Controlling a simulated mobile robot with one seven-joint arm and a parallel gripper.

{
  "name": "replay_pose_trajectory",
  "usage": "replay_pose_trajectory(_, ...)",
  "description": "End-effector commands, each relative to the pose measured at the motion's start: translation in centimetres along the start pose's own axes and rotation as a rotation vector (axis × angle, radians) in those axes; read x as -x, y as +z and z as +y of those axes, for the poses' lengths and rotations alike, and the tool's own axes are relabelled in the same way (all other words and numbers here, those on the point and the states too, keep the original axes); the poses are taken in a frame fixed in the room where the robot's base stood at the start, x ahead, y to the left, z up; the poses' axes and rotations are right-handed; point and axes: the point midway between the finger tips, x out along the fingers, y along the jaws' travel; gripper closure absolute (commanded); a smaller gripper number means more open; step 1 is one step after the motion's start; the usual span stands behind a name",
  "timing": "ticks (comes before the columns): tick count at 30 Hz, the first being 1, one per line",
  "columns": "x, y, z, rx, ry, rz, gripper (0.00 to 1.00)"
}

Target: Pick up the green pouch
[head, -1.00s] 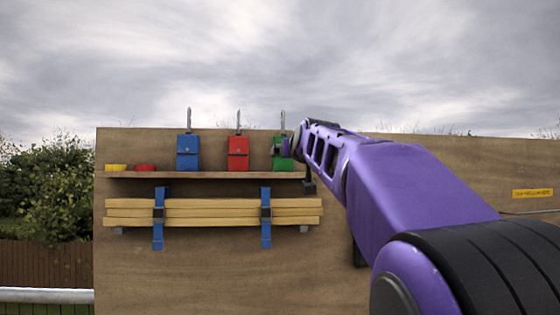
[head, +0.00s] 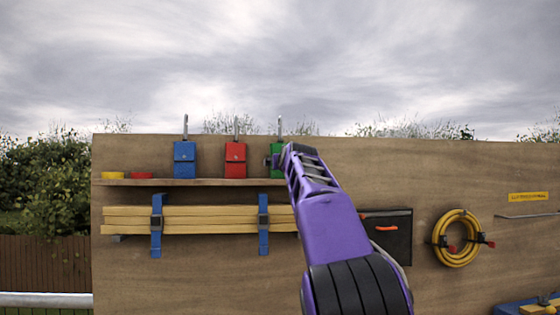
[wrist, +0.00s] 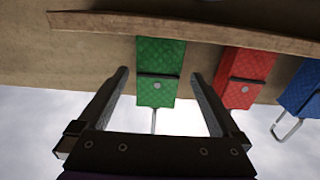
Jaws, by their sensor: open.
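The green pouch (wrist: 161,62) stands on the shelf (head: 140,183), at the right end of a row of pouches. In the head view most of the green pouch (head: 280,150) is hidden behind my arm, with its metal hook showing on top. The wrist view is upside down relative to the head view. There my gripper (wrist: 160,82) is open, with one finger on each side of the green pouch's upper part. The fingers look apart from the pouch. How deep they reach around it I cannot tell.
Strapped wooden battens (head: 200,218) hang below. A black case (head: 390,240) and yellow hose coil (head: 457,238) are at right.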

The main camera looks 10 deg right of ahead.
Motion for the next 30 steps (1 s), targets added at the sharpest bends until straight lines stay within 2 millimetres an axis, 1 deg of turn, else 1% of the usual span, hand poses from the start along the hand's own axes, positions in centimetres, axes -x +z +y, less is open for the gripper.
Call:
replay_pose_trajectory(7, -2.5, -1.0, 0.2, 0.001, 0.002, -0.002, 0.0)
replay_pose_trajectory(12, -4.3, -0.9, 0.2, 0.001, 0.0, -0.003, 0.0)
replay_pose_trajectory(16, -5.0, -0.7, 0.2, 0.001, 0.0, -0.002, 0.0)
replay_pose_trajectory(24, -5.1, -0.6, 0.2, 0.001, 0.0, 0.0, 0.0)
replay_pose_trajectory(26, -5.1, -0.6, 0.2, 0.001, 0.0, -0.001, 0.09)
replay_pose_trajectory(30, -5.0, -0.6, 0.2, 0.001, 0.0, -0.001, 0.34)
